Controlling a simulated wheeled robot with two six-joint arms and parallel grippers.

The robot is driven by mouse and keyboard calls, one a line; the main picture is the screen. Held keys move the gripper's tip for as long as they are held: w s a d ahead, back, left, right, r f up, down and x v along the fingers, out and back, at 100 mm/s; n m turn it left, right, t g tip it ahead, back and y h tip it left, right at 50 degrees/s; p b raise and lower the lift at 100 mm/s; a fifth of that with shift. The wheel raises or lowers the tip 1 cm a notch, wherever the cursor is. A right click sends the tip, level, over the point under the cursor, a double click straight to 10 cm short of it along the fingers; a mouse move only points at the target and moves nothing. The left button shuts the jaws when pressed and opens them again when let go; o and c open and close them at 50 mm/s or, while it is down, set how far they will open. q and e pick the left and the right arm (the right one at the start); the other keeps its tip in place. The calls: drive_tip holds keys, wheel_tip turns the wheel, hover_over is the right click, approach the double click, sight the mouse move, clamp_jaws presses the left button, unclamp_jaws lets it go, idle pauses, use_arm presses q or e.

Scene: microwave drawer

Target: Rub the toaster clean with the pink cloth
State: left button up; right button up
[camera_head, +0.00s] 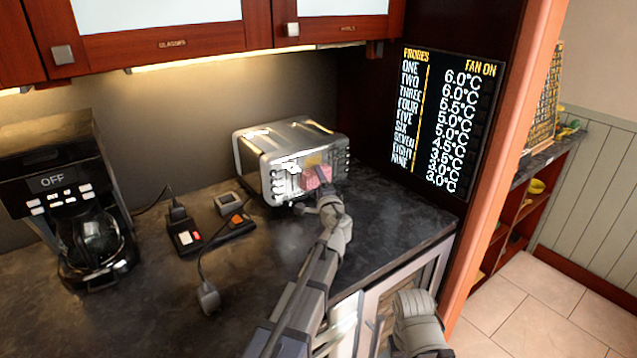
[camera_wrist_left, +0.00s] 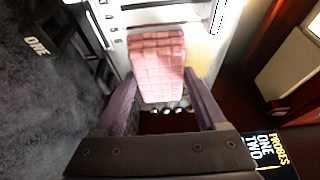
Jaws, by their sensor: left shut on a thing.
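The silver toaster (camera_head: 285,137) stands at the back of the dark counter, its knobbed front facing me. A yellowish-brown smear (camera_head: 313,160) shows on that front. My left gripper (camera_head: 322,190) is at the toaster's front, shut on the pink cloth (camera_head: 316,178). In the left wrist view the cloth (camera_wrist_left: 158,62) is a folded pink block between the two fingers, in front of the pale toaster face (camera_wrist_left: 185,13). The cloth looks close against the front, but I cannot tell if it touches. My right gripper is not in view.
A coffee maker (camera_head: 85,195) stands on the left. Cabinets (camera_head: 170,45) hang above. A probe display (camera_head: 445,120) is on the right wall.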

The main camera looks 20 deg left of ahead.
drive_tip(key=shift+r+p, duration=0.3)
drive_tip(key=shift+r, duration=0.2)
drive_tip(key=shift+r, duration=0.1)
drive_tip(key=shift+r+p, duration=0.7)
drive_tip(key=shift+p, duration=0.1)
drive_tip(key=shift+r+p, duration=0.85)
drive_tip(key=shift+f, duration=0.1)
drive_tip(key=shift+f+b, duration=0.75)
drive_tip(key=shift+b, duration=0.15)
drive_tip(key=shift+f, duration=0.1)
